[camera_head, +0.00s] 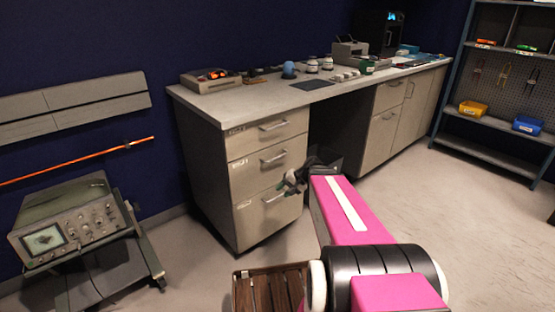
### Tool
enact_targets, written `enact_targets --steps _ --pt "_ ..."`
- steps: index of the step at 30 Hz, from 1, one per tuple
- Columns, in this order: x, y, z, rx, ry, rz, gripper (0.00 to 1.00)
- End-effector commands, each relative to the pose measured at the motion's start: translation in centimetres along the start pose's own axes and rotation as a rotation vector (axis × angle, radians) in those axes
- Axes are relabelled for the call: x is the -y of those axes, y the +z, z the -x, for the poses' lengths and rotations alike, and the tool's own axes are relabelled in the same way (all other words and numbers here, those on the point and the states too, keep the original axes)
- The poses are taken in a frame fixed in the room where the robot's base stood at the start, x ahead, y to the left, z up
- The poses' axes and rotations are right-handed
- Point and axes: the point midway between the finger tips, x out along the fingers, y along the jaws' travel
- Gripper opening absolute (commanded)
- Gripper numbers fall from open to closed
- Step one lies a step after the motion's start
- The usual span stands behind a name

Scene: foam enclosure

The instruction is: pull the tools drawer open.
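A pale drawer unit under the left end of the workbench has three drawers, one above another. They are the top drawer (250,139), the middle drawer (250,179) and the bottom drawer (255,223). Each has a small label at its upper left, too small to read, so I cannot tell which is the tools drawer. Each has a metal bar handle, and all three look closed. My gripper (288,186) is in front of the unit, between the middle and bottom handles in the picture. It is small and dark; I cannot tell its opening or whether it touches a handle.
The benchtop (228,109) holds a device, jars and other items. More cabinets (385,138) stand right of a dark knee gap. An oscilloscope (68,222) sits on a cart at the left. A shelf rack (490,155) stands at the right. The right-hand floor is clear.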

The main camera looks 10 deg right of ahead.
Motion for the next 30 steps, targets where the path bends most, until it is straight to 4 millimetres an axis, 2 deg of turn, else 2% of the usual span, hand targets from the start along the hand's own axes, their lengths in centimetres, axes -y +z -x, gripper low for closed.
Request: enact_targets --steps 1,3,9,12,16,19,23,30 --pt "0.2 -2.1 0.5 -0.027 -0.078 -0.033 0.37" --pt "0.8 -4.4 1.6 -0.066 -0.194 -0.078 0.37" --pt "1.6 -10.0 5.5 -0.175 -0.48 -0.179 0.37" --pt "1.7 -11.8 7.1 -0.214 -0.571 -0.208 0.37" --pt "1.7 -12.8 8.2 -0.241 -0.634 -0.229 0.37" --pt "1.9 -13.2 8.2 -0.245 -0.647 -0.232 0.37" --pt "2.8 -13.6 7.1 -0.244 -0.647 -0.231 0.37" --pt "5.2 -14.8 3.7 -0.242 -0.645 -0.23 0.37"
